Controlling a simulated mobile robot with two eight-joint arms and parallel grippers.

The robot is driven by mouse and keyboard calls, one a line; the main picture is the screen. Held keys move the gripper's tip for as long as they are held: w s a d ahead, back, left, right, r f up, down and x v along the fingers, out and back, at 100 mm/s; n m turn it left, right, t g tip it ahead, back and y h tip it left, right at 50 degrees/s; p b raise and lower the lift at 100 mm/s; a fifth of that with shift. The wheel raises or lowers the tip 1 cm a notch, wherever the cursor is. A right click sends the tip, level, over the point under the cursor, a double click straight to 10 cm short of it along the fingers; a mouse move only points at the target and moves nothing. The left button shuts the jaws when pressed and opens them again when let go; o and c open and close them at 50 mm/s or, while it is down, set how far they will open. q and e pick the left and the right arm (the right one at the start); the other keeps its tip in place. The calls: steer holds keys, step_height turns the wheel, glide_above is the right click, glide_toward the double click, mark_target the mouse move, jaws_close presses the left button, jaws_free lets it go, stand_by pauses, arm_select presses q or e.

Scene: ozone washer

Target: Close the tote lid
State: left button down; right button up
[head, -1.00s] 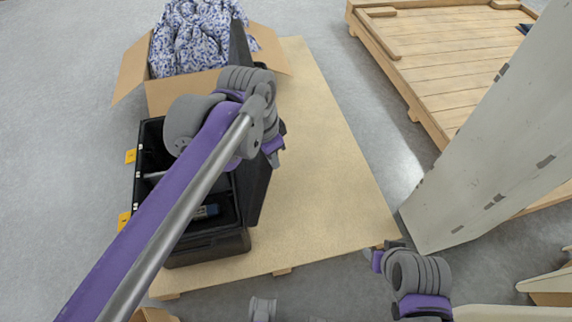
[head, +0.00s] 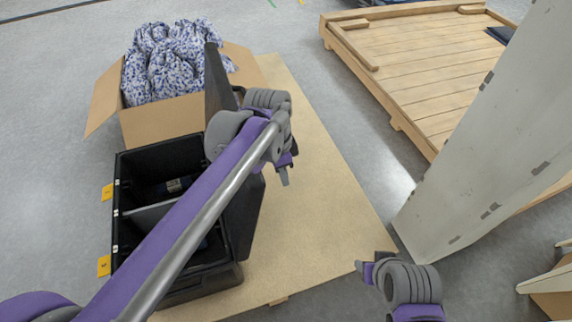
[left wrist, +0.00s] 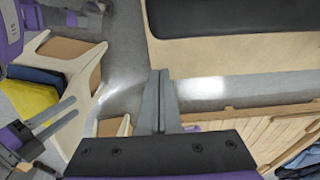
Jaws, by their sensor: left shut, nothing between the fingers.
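The black tote (head: 118,225) stands open on the left of the board, with dividers and yellow tags on its left side. Its dark lid shows as a panel along the right side (head: 246,225) and another raised panel at the far end (head: 214,85). My left gripper (head: 285,178) is shut and empty, just right of the side panel. Its closed fingers show in the left wrist view (left wrist: 162,100), apart from a dark panel at the top (left wrist: 235,18). My right gripper (head: 370,264) is at the lower right, open and away from the tote. My left arm hides part of the tote.
A cardboard box (head: 160,122) with blue-patterned cloth stands behind the tote. The tan board (head: 315,205) is clear to the right. A tall pale panel (head: 480,150) and a wooden pallet (head: 420,60) stand farther right.

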arm_select(q)
steer(key=shift+s+a+r, duration=0.2)
steer(key=shift+s+a, duration=0.1)
steer(key=shift+a, duration=0.4)
steer(key=shift+s+a+r, duration=0.2)
steer(key=shift+s+a, duration=0.1)
steer(key=shift+a, duration=0.35)
